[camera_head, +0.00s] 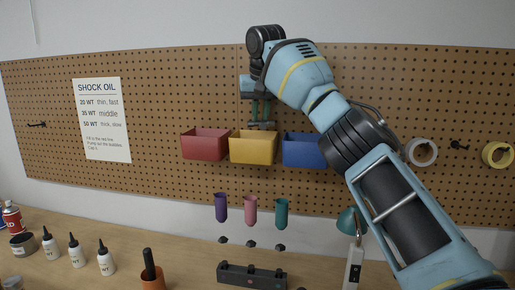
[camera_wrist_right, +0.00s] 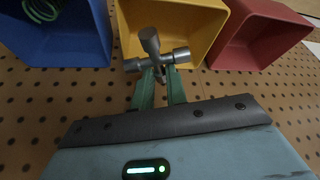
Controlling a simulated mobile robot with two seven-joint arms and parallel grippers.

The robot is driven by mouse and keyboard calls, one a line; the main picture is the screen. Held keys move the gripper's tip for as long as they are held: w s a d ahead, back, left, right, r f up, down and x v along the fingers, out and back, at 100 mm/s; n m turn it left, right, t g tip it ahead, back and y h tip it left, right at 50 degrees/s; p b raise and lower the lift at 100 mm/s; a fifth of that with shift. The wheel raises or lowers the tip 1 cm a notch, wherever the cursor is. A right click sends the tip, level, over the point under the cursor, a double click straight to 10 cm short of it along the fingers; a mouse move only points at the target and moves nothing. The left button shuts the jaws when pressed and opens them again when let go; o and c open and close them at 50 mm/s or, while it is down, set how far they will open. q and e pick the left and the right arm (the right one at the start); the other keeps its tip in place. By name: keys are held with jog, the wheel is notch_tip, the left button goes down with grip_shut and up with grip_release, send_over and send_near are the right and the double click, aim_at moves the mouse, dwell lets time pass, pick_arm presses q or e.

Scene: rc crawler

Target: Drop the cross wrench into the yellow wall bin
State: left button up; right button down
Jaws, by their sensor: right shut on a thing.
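The cross wrench (camera_wrist_right: 151,58) is grey metal and shows in the right wrist view between the tips of my right gripper (camera_wrist_right: 161,75), which is shut on it. The yellow wall bin (camera_wrist_right: 190,24) opens right behind the wrench in that view. In the head view the yellow bin (camera_head: 254,148) hangs on the pegboard between the red and blue bins. My right gripper (camera_head: 261,120) points down just above its opening there; the wrench is small at the fingertips. I cannot tell whether it is below the rim. My left gripper is not in view.
The red bin (camera_head: 205,145) and the blue bin (camera_head: 304,150) flank the yellow one closely. A green coil (camera_wrist_right: 42,8) lies in the blue bin. Purple, pink and teal holders hang below. Bottles (camera_head: 77,252) and a black rack (camera_head: 252,276) stand on the bench.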

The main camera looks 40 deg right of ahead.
jog(key=shift+f, duration=1.05)
jog(key=c, duration=1.3)
grip_release()
